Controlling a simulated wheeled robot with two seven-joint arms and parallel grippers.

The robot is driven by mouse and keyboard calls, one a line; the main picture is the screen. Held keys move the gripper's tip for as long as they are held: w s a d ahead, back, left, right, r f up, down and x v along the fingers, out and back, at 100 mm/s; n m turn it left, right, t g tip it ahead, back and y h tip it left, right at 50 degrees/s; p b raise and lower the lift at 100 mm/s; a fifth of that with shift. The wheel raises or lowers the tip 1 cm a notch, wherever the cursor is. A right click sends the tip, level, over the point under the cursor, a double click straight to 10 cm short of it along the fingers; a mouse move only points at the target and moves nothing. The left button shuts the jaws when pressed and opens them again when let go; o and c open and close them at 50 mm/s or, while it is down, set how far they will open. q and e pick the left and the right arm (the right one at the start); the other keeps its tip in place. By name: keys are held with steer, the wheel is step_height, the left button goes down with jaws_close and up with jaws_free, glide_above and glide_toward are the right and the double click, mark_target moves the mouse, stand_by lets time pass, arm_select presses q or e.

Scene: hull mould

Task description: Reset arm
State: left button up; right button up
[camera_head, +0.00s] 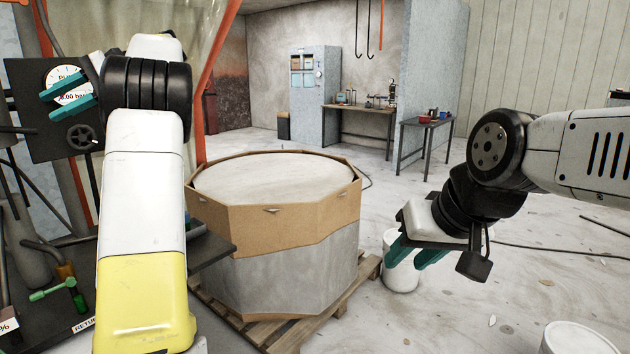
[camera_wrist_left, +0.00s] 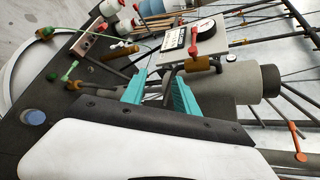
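My left gripper (camera_head: 48,104) is raised at the far left, in front of a dark panel with a round dial gauge (camera_head: 62,82). Its two teal fingers are apart. In the left wrist view the same gripper (camera_wrist_left: 157,88) is open, with no object visibly held between the fingers. Beyond them show a grey cylinder (camera_wrist_left: 225,82) and a gauge box with a red lever (camera_wrist_left: 193,40). My right gripper (camera_head: 408,258) hangs at the right over the floor, teal fingers apart and empty. It overlaps a white bucket (camera_head: 402,272) in the picture; I cannot tell the distance between them.
A large polygonal drum with a brown rim (camera_head: 270,222) stands on a wooden pallet (camera_head: 262,330) between my arms. A dark cart (camera_head: 45,335) with pipes and a green-handled valve (camera_head: 58,288) is at the left. Workbenches stand at the back. Floor at the right is mostly open.

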arm_select(q)
steer(key=s+d+f+m+t+h, duration=0.1)
steer(key=s+d+f+t+h, duration=0.3)
steer(key=d+f+t+h, duration=0.45)
steer(key=s+d+f+t+h, duration=0.1)
steer(key=s+d+f, duration=0.3)
steer(key=d, duration=0.6)
steer(key=s+d+f+t+h, duration=0.1)
steer(key=s+d+f, duration=0.4)
steer(key=d, duration=0.6)
steer(key=s+d+f+n+t+h, duration=0.1)
steer(key=s+d+f, duration=0.4)
steer(key=d, duration=0.5)
steer(key=shift+s+d+f+t+h, duration=0.15)
steer(key=shift+s+d+t+h, duration=0.25)
steer(key=shift+h, duration=0.85)
steer(key=shift+a, duration=0.25)
